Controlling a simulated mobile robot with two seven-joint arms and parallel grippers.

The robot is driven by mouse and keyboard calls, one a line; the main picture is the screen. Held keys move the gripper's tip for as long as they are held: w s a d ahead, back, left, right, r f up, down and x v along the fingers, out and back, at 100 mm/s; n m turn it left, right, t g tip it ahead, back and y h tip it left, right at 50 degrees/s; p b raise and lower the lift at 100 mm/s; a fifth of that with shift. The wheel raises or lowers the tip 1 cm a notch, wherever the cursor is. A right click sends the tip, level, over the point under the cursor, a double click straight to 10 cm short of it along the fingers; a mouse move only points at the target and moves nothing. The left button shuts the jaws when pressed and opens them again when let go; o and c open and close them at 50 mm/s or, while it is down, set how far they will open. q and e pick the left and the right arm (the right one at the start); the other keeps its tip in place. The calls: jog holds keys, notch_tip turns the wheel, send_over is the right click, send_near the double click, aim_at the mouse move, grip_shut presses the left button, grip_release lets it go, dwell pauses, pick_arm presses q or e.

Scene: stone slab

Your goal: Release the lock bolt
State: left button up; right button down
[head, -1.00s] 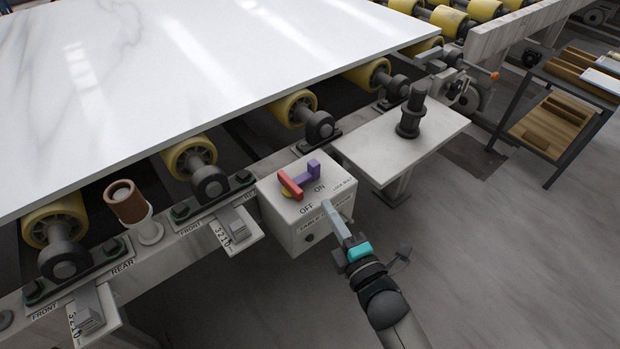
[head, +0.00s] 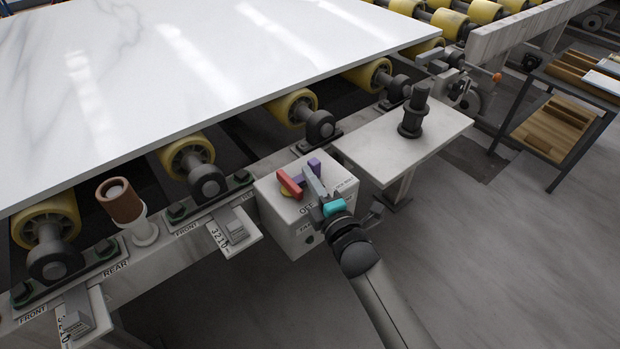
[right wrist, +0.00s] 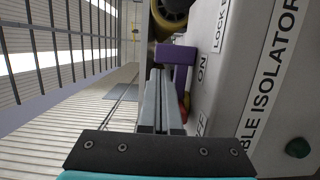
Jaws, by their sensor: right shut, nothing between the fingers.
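The isolator box (head: 285,222) is a pale box on the machine's side, with a red handle (head: 290,183) on its face. A purple bolt (head: 314,164), bent at its end, sits beside the handle near the "LOCK BOLT" lettering. My right gripper (head: 310,172) is shut and empty, its grey fingers over the box face beside the purple bolt and partly covering it. In the right wrist view the fingertips (right wrist: 160,75) are close beside the purple bolt (right wrist: 178,54); I cannot tell whether they touch. The red handle is mostly hidden there. My left gripper is not in view.
A white stone slab (head: 180,75) lies on yellow rollers (head: 292,106) behind the box. A side plate (head: 445,122) with a black post (head: 414,110) stands to the right. A brown-topped post (head: 121,200) is at left. The floor in front is clear.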

dwell(0.3)
jog(key=w+d, duration=0.2)
jog(key=d, duration=0.1)
jog(key=shift+w+d, duration=0.15)
jog(key=shift+w, duration=0.1)
jog(key=shift+w+d, duration=0.2)
jog(key=shift+d, duration=0.1)
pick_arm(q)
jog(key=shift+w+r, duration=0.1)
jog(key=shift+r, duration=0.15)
